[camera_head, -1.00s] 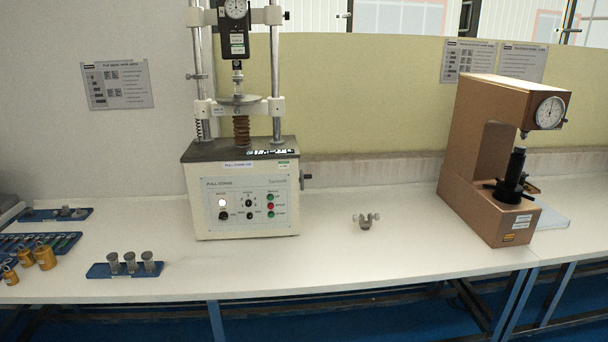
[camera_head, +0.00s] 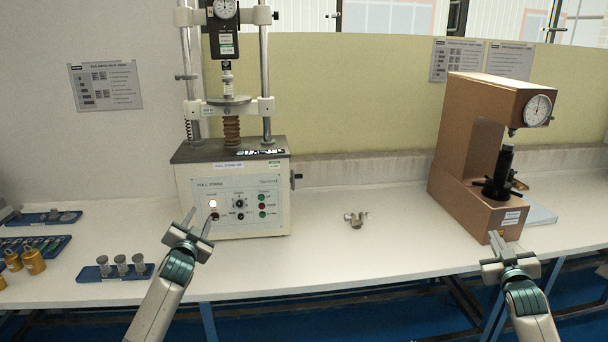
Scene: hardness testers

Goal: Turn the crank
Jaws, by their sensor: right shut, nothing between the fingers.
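A white pull tester (camera_head: 238,200) stands on the bench, with a small dark crank handle (camera_head: 297,177) on its right side. A brown hardness tester (camera_head: 462,165) stands at the right, with a black spindle and a dark handwheel (camera_head: 492,190) under its dial. My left gripper (camera_head: 200,216) is in front of the pull tester's lower left panel, left of its crank, with its fingers apart and nothing between them. My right gripper (camera_head: 496,238) is shut and empty, in front of the brown tester's base. Neither gripper visibly holds a crank.
A small metal clamp-like part (camera_head: 355,220) lies on the white bench (camera_head: 390,250) between the testers. A blue tray (camera_head: 108,273) with metal pieces, another blue tray (camera_head: 50,217) and brass weights (camera_head: 33,262) are at the left. The bench middle is mostly clear.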

